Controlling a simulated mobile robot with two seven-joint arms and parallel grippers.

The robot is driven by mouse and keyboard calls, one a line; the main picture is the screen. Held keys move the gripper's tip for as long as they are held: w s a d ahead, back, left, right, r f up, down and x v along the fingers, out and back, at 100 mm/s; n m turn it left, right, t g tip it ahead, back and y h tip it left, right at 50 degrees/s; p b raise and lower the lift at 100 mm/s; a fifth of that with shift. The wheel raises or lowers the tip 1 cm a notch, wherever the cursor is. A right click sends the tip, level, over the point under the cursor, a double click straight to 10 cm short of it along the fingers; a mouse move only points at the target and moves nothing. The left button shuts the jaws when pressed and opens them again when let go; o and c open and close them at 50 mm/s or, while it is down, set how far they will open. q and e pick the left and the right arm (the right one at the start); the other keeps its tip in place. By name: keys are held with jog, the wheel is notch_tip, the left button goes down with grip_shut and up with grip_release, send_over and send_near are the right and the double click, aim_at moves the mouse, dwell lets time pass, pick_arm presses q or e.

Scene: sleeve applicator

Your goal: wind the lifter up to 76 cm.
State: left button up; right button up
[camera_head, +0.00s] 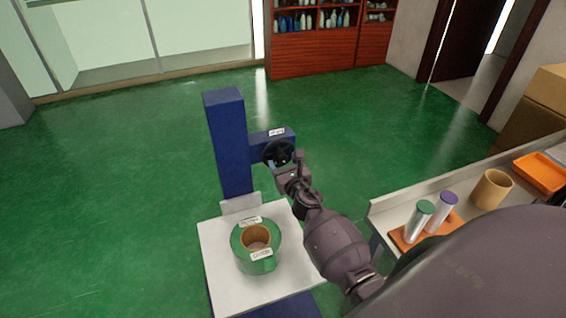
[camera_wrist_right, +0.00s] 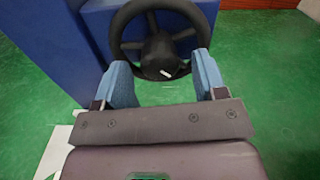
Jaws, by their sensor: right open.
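The lifter has a blue column (camera_head: 228,145) standing upright and a white platform (camera_head: 218,265) low in front of it. A green roll (camera_head: 259,253) with a brown core and white labels sits on the platform. A black handwheel (camera_head: 268,146) is on the blue box (camera_head: 281,135) at the column's right side. My right gripper (camera_wrist_right: 165,72) is at the handwheel (camera_wrist_right: 130,15), its two blue fingers apart near the lower rim. I cannot tell if they touch the rim. The height reading is not legible. My left gripper is not in view.
At the right a bench (camera_head: 385,207) holds an orange tray with two silver cylinders (camera_head: 417,222), a brown tube (camera_head: 491,189) and an orange bin (camera_head: 541,172). A red shelf (camera_head: 300,53) with bottles stands at the back. The green floor (camera_head: 130,170) left of the lifter is clear.

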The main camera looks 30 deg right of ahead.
jog(key=shift+w, duration=0.35)
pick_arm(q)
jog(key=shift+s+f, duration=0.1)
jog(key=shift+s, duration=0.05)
pick_arm(e)
jog(key=c, duration=0.9)
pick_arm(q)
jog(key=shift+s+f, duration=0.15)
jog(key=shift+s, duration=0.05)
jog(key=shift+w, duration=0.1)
pick_arm(e)
jog(key=shift+m, duration=0.3)
